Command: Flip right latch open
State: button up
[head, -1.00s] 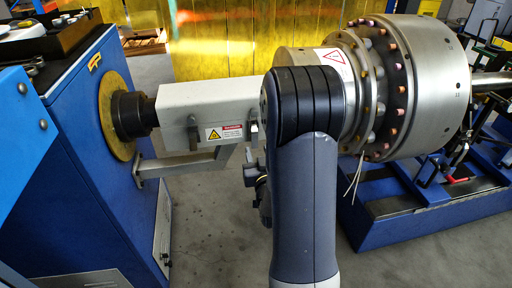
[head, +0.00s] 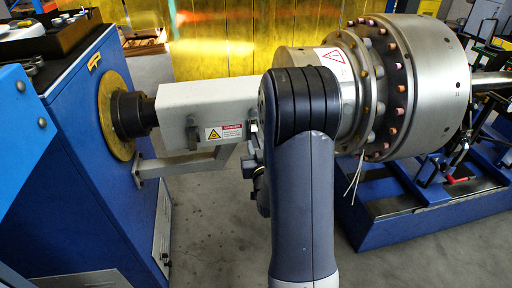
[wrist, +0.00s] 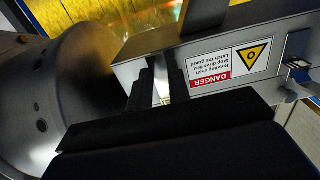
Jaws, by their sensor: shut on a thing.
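The pale grey guard (head: 215,97) covers the shaft at the centre left of the head view and carries a danger label (head: 225,132). Its left latch (head: 192,134) hangs on the front face. The right latch (head: 252,131) is at the guard's right end, mostly hidden behind my arm. In the wrist view the guard (wrist: 225,30) and label appear upside down, and the left latch (wrist: 297,68) is at the right edge. My gripper (wrist: 157,90) is at the guard's other end, shut on the right latch, which its dark fingers mostly cover.
The large steel rotor (head: 425,85) stands close on the right, with bolts around its flange and loose wires below. The blue drive cabinet (head: 95,150) is on the left. A bracket (head: 185,163) sits under the guard. Grey floor (head: 215,235) is open below.

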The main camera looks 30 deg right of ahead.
grip_shut()
jog(key=shift+r, duration=0.15)
